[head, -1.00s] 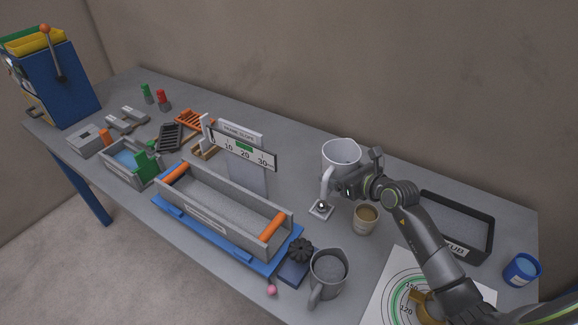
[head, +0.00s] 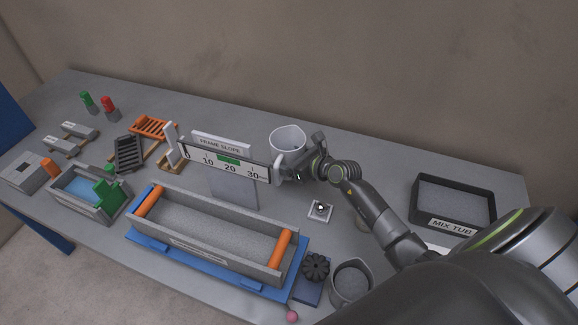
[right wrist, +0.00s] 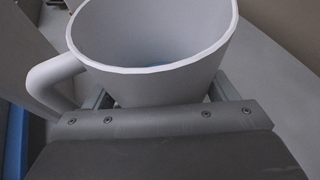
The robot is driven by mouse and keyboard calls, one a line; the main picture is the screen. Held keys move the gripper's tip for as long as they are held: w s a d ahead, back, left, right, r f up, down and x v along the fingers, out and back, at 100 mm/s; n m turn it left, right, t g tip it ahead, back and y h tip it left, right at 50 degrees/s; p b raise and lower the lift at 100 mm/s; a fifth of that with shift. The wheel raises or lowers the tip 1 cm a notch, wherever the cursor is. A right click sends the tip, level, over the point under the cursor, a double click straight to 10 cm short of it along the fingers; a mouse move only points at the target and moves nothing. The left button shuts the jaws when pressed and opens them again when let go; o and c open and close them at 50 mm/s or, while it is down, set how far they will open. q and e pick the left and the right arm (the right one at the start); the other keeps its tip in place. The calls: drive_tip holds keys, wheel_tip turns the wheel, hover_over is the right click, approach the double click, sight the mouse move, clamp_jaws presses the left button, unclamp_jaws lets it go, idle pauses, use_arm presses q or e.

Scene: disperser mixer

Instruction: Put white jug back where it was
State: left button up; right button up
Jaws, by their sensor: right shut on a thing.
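The white jug (head: 287,139) stands upright at the back middle of the table in the head view, just right of the FRAME SLOPE board. My right gripper (head: 292,168) is shut on it from the front right. In the right wrist view the jug (right wrist: 150,85) fills the upper middle, its handle to the left and a little blue showing inside. The gripper's fingers (right wrist: 160,103) sit on both sides of its body. I cannot tell whether the jug's base touches the table. My left gripper is not in view.
The slope scale (head: 226,161) stands close left of the jug. A small white plate with a knob (head: 320,208) lies in front. A grey jug (head: 350,284) stands at the front, and the black mix tub (head: 453,204) is at right. Table behind the tub is clear.

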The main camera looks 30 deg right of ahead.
wheel_tip(320, 180, down, 3)
drive_tip(key=shift+w+f, duration=0.1)
drive_tip(key=shift+f, duration=0.1)
drive_tip(key=shift+f+b, duration=0.1)
drive_tip(key=shift+b, duration=0.3)
drive_tip(key=o, duration=1.2)
drive_tip(key=shift+c, duration=0.2)
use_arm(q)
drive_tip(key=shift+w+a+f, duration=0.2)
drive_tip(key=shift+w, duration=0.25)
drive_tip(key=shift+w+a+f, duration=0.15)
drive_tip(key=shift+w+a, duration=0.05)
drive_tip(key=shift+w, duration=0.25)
use_arm(e)
drive_tip(key=shift+s+d, duration=0.1)
drive_tip(key=shift+s, duration=0.1)
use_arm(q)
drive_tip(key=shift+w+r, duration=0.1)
use_arm(e)
drive_tip(key=v, duration=1.1)
drive_tip(key=shift+s+r, duration=0.3)
